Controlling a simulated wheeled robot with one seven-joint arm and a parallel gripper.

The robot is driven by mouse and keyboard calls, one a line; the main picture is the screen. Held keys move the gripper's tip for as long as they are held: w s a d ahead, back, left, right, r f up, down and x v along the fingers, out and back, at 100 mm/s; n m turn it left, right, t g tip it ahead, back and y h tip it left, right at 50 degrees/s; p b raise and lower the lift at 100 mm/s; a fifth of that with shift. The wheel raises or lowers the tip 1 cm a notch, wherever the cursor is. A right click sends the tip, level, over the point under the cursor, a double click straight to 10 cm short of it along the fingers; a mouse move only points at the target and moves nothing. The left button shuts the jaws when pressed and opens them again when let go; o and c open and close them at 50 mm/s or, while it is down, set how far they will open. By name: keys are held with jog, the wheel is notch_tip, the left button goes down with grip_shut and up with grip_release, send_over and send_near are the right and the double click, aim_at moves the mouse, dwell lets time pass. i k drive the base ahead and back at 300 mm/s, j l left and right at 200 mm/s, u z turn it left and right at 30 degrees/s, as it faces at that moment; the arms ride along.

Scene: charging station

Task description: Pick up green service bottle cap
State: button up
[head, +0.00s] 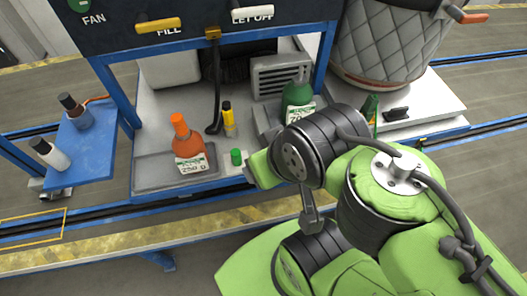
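A small green cap (236,157) stands at the front of the grey shelf, just right of an orange bottle with a white label (188,150). A green bottle with a white label (297,101) stands farther back, partly behind my arm. My arm reaches in from the right. Its green end (260,166) is just right of the cap, with a small gap seeming to lie between them. My gripper's fingers are not clearly visible, so I cannot tell whether they are open or shut.
A yellow bottle with a black top (228,118) and a black hose (214,90) are behind the cap. A blue side shelf (85,150) holds two small bottles. A quilted grey container (385,45) stands right. Blue frame posts (113,88) border the shelf.

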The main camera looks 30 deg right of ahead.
aim_at(236, 153)
jog(key=i+j, duration=0.1)
jog(key=j, duration=0.3)
jog(key=i+j, duration=0.15)
jog(key=j, duration=0.25)
jog(key=i+j+z, duration=0.1)
jog(key=j, duration=0.25)
jog(key=i+j, duration=0.1)
jog(key=j, duration=0.3)
